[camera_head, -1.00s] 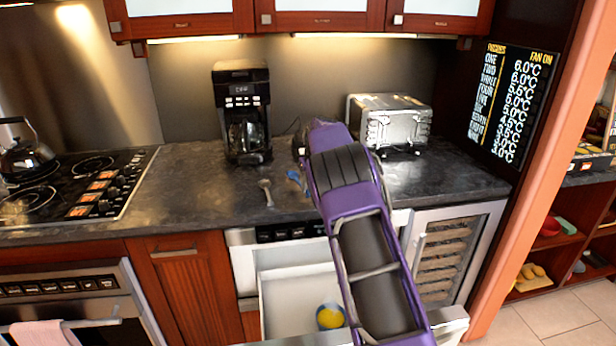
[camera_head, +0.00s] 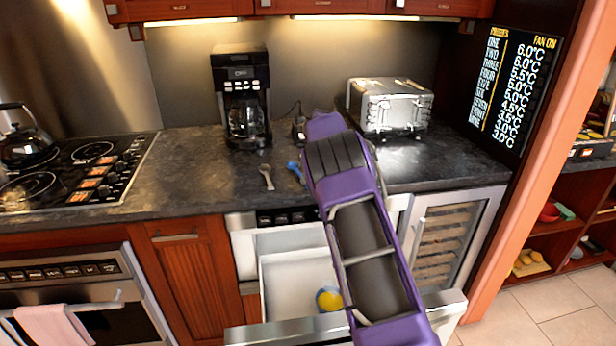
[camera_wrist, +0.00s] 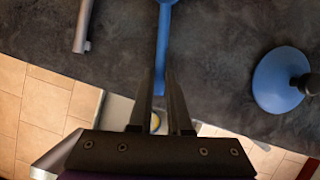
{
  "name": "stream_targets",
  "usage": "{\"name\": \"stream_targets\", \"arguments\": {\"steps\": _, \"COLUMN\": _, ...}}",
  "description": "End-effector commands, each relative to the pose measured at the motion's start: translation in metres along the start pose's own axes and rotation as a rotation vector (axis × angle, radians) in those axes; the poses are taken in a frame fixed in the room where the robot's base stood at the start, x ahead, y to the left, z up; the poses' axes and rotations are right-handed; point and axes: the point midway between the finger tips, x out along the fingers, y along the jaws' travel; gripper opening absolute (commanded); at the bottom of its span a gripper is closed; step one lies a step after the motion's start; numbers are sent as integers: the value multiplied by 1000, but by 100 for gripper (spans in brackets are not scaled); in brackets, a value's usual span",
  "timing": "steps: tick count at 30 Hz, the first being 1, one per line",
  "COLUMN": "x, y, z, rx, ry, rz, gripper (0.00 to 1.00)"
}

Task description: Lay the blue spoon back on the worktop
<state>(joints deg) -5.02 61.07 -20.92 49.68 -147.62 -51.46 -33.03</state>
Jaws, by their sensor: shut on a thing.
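The blue spoon (camera_wrist: 162,45) runs up the middle of the wrist view, its handle end between the fingers of my gripper (camera_wrist: 159,90). The gripper is shut on that handle, and the spoon's bowl is cut off by the top edge. In the head view a small blue part of the spoon (camera_head: 296,170) shows left of my purple arm, which hides the fingers. The dark worktop (camera_head: 200,172) lies under the spoon; I cannot tell whether the spoon touches it.
A grey spoon (camera_head: 267,177) lies to the left. A round blue thing with a black knob (camera_wrist: 280,82) is to the right. The coffee maker (camera_head: 241,100) and toaster (camera_head: 392,106) stand behind. The open drawer (camera_head: 290,285) below holds a yellow-and-blue thing (camera_head: 329,299).

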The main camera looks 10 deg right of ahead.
Motion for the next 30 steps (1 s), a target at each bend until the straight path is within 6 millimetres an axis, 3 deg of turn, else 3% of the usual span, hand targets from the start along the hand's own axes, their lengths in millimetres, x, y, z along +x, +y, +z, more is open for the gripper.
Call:
{"name": "stream_targets", "arguments": {"steps": 3, "x": 2, "y": 0, "z": -1, "rx": 0, "ry": 0, "rz": 0, "gripper": 0}}
{"name": "stream_targets", "arguments": {"steps": 4, "x": 2, "y": 0, "z": -1, "rx": 0, "ry": 0, "rz": 0, "gripper": 18}}
{"name": "stream_targets", "arguments": {"steps": 10, "x": 2, "y": 0, "z": -1, "rx": 0, "ry": 0, "rz": 0, "gripper": 51}}
{"name": "stream_targets", "arguments": {"steps": 21, "x": -4, "y": 0, "z": 0, "rx": 0, "ry": -2, "rz": 0, "gripper": 51}}
{"name": "stream_targets", "arguments": {"steps": 26, "x": -30, "y": 1, "z": 1, "rx": 0, "ry": -3, "rz": 0, "gripper": 51}}
{"name": "stream_targets", "arguments": {"steps": 30, "x": -64, "y": 1, "z": 1, "rx": 0, "ry": -4, "rz": 0, "gripper": 51}}
